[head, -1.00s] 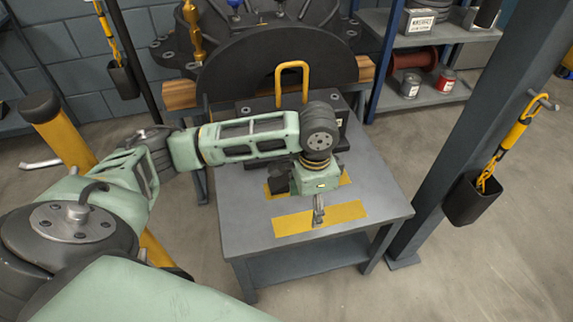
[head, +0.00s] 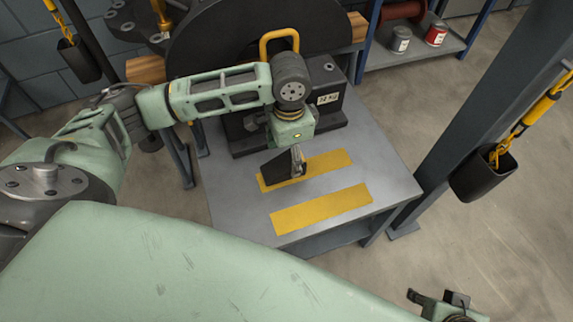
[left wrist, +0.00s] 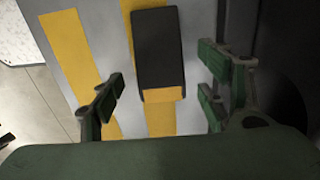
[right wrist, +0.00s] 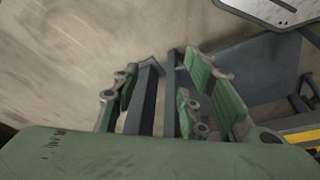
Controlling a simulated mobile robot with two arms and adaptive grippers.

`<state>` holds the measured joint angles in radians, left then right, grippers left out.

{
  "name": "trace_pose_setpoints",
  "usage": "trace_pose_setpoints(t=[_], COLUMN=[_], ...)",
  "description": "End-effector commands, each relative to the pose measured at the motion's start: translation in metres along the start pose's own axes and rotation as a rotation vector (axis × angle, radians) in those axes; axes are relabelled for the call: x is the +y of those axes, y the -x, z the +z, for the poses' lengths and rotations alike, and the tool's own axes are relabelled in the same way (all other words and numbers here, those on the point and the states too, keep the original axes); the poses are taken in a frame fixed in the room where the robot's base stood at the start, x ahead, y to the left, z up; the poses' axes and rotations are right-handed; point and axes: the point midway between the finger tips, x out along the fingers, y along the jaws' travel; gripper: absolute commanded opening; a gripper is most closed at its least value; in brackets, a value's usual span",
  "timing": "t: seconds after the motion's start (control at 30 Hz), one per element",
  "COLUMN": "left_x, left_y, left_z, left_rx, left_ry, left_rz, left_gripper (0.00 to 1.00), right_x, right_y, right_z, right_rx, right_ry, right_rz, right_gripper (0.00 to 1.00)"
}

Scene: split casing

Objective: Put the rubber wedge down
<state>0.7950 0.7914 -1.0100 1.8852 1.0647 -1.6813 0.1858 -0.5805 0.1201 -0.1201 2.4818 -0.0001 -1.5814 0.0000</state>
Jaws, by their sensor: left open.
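The rubber wedge (head: 278,168) is a black block resting on the rear yellow strip (head: 330,163) of the grey table (head: 235,215). In the left wrist view the wedge (left wrist: 158,48) lies along a yellow strip, with a yellow patch at its near end. My left gripper (head: 297,160) is low over the wedge. Its jaws (left wrist: 160,82) are apart, with visible gaps on both sides of the wedge. My right gripper (head: 445,305) is off the table at the lower right. In the right wrist view its fingers (right wrist: 160,90) are apart and hold nothing visible.
A second yellow strip (head: 320,208) lies bare at the table's front. A dark casing block with a yellow handle (head: 279,42) stands behind the wedge. A dark post (head: 480,110) rises at the right. The table's front right is clear.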

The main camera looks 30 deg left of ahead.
Motion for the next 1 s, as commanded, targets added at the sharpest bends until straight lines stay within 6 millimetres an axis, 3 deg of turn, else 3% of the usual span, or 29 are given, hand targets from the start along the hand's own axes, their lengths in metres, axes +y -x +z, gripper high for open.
trace_pose_setpoints(t=[0.13, 0.23, 0.4, 0.6, 1.0], left_x=[0.001, 0.001, 0.000, 0.001, 0.001], left_y=[-0.030, -0.038, -0.044, -0.044, -0.044], left_z=[0.005, 0.005, 0.005, 0.005, 0.005], left_rx=[-0.004, -0.003, -0.002, -0.002, -0.002], left_ry=[0.000, 0.000, 0.000, 0.000, 0.000], left_rz=[0.002, 0.000, 0.000, 0.000, 0.000], left_gripper=[0.69, 0.69, 0.69, 0.68, 0.33], right_x=[-0.001, -0.002, -0.004, -0.004, -0.003], right_y=[-0.017, -0.018, -0.018, -0.018, -0.018], right_z=[0.005, -0.014, -0.025, -0.026, -0.026], right_rx=[0.002, 0.074, 0.122, 0.123, 0.123], right_ry=[0.000, 0.003, 0.004, 0.004, 0.004], right_rz=[0.000, -0.003, -0.005, -0.005, -0.005], right_gripper=[0.40, 0.40, 0.40, 0.40, 0.40])
